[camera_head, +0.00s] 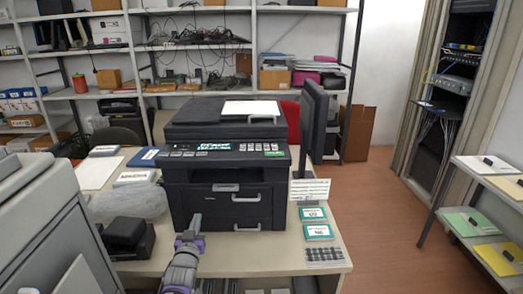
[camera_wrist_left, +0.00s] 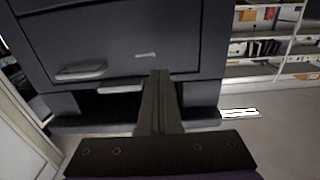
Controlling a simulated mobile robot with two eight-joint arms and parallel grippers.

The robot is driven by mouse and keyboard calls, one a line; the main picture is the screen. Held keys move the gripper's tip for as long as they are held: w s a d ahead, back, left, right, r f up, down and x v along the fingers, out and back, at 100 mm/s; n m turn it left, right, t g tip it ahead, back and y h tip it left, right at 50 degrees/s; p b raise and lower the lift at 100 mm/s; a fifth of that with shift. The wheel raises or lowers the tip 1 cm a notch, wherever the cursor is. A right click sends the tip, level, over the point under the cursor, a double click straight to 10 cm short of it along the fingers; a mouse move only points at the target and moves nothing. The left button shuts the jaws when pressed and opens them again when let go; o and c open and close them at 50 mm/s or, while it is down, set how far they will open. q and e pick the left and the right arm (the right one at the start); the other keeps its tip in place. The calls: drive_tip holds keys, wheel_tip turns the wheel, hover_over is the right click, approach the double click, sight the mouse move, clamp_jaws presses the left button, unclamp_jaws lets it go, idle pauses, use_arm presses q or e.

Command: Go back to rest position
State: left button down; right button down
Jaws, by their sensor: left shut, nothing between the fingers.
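My left gripper (camera_head: 194,220) is in front of the lower left of the black printer (camera_head: 228,172). Its arm, grey and purple, comes up from the bottom edge. In the left wrist view the two fingers (camera_wrist_left: 158,85) lie together, shut and empty, pointing at the printer's dark front (camera_wrist_left: 110,45). I cannot tell the exact gap between fingertips and printer. The printer's front panels look closed in the head view. My right gripper is not in view.
The printer stands on a light desk (camera_head: 270,259). A monitor (camera_head: 313,120) and two small teal-and-white boxes (camera_head: 313,214) are on its right. A clear plastic bag (camera_head: 128,203) and a black device (camera_head: 128,237) are on its left. Open floor (camera_head: 385,215) lies at right.

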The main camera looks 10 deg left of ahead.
use_arm(q)
drive_tip(key=s+d+r+m+g+h+p, duration=0.1)
drive_tip(key=s+d+r+g+p, duration=0.15)
drive_tip(key=s+d, duration=0.35)
drive_tip(key=s+d+r+g+h+p, duration=0.1)
drive_tip(key=s+d+g+h+p, duration=0.2)
drive_tip(key=s, duration=0.6)
drive_tip(key=s+d+f+m+g+p, duration=0.1)
drive_tip(key=s+d+g+p, duration=0.1)
drive_tip(key=s, duration=0.8)
drive_tip(key=s+d+f+g+p, duration=0.2)
drive_tip(key=s+d+g, duration=0.2)
drive_tip(key=s, duration=0.6)
drive_tip(key=shift+s+d+f+m, duration=0.15)
drive_tip(key=shift+s+d+m, duration=0.25)
drive_tip(key=shift+d, duration=0.45)
drive_tip(key=shift+w+d+g, duration=0.1)
drive_tip(key=shift+g, duration=0.15)
